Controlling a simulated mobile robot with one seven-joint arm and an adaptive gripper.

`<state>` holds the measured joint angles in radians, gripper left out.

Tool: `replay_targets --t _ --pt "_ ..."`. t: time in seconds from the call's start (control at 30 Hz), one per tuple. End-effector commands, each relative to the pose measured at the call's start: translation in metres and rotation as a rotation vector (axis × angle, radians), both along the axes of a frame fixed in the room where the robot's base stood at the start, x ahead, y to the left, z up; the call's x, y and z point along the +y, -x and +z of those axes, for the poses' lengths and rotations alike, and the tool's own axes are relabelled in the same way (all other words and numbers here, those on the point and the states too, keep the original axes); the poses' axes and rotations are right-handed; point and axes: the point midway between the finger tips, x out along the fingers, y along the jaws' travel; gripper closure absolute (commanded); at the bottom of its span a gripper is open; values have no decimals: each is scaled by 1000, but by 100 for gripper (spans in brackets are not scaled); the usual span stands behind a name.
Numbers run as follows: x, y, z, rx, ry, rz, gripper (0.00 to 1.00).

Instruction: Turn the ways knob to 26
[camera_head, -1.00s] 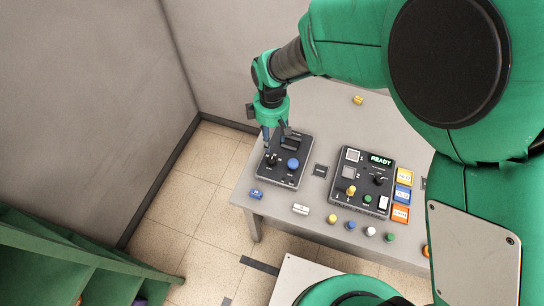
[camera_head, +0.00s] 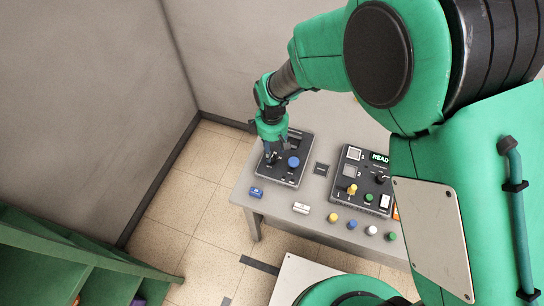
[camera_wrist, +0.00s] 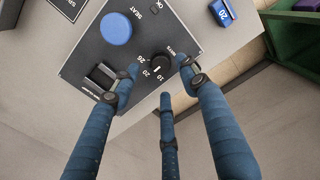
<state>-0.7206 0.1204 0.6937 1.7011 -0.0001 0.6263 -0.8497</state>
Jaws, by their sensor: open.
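The ways knob (camera_wrist: 161,67) is a round black dial on the dark panel (camera_wrist: 82,47), with printed numbers along its left side in the wrist view. I cannot clearly read its pointer. My gripper (camera_wrist: 158,76) has three blue fingers, spread open around the knob: one tip to its left, one to its right, one below. I cannot tell whether any tip touches it. In the head view, my gripper (camera_head: 272,155) is over the left part of the panel (camera_head: 291,180) and hides the knob.
A blue button (camera_wrist: 117,28) marked SEAT and a rocker-like switch (camera_wrist: 103,77) share the panel. A blue block (camera_wrist: 222,12) marked 20 lies near the table edge. A second panel (camera_head: 345,195) with a READY display stands to the right. Several coloured buttons line the table front.

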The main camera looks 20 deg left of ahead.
Motion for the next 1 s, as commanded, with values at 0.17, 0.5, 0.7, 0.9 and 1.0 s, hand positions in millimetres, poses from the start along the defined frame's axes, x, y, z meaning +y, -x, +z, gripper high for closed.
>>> replay_targets --t 0.17,0.5,0.7,0.9,1.0 --pt "0 1 -28 1 1 0 56" --pt "0 0 -50 -1 0 0 56" --pt "0 0 -51 -1 0 0 56" --pt "0 0 -51 0 0 0 74" --pt "0 0 -51 0 0 0 94"
